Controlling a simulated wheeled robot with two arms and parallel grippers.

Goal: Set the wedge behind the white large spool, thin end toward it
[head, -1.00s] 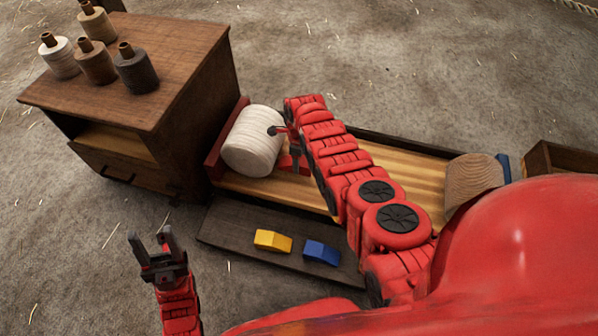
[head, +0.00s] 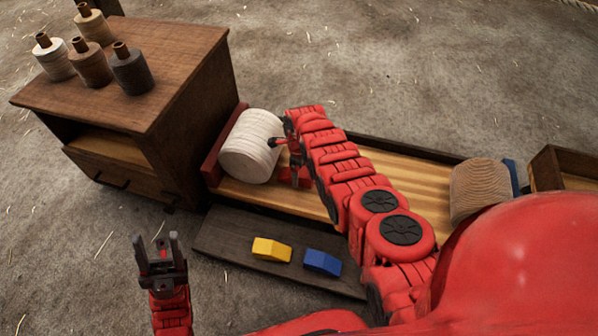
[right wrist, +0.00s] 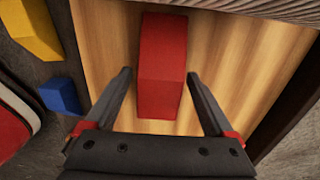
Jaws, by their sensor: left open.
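The white large spool (head: 250,147) lies on its side at the left end of the plank bed. The red wedge (right wrist: 162,60) lies on the planks. In the head view the wedge (head: 303,178) is just right of the spool, partly hidden by my right arm. In the right wrist view its tall end faces my gripper and its far end points toward the spool's ridged edge (right wrist: 265,8), with a gap between. My right gripper (right wrist: 158,76) is open, one finger each side of the wedge, apart from it. My left gripper (head: 158,240) is open and empty, low at the left.
A yellow block (head: 271,250) and a blue block (head: 322,262) sit on a dark tray (head: 222,235) in front of the bed. A tan spool (head: 478,190) lies at the bed's right end. A cabinet (head: 150,60) with several small spools stands left.

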